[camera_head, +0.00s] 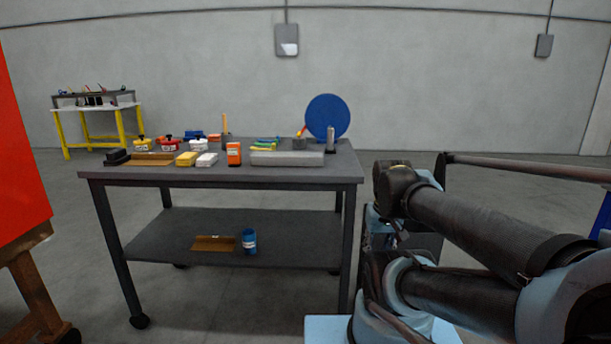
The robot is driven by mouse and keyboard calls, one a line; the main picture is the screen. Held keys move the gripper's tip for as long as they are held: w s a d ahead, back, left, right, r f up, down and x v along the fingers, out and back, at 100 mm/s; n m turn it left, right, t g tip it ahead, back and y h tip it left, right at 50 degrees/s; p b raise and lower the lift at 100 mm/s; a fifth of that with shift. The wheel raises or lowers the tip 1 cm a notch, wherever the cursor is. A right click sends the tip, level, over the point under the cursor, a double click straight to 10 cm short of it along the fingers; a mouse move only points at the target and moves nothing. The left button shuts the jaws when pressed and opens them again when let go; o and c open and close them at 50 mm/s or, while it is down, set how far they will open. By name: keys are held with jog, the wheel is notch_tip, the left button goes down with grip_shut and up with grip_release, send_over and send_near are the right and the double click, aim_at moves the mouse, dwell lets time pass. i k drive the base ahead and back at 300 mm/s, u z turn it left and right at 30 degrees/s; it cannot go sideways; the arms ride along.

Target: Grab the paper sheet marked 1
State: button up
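I cannot make out a paper sheet marked 1 in the head view. A flat brown piece (147,158) lies on the cart's top at the left, and a similar brown piece (213,243) lies on its lower shelf; I can read no mark on either. A small white patch (290,48) shows on a grey wall box. My folded arm fills the lower right, apart from the cart. I cannot see my gripper's fingers.
The dark wheeled cart (230,178) holds small yellow, red, white and orange containers, a grey case (287,158) and a blue disc (328,117). A blue can (249,241) stands on its shelf. A red panel (20,150) stands close at left. A yellow-legged table (97,107) is behind.

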aim_at(137, 158)
jog(key=u, duration=1.5)
jog(key=k, duration=0.6)
jog(key=z, duration=0.45)
jog(key=i, duration=1.75)
jog(key=u, duration=0.7)
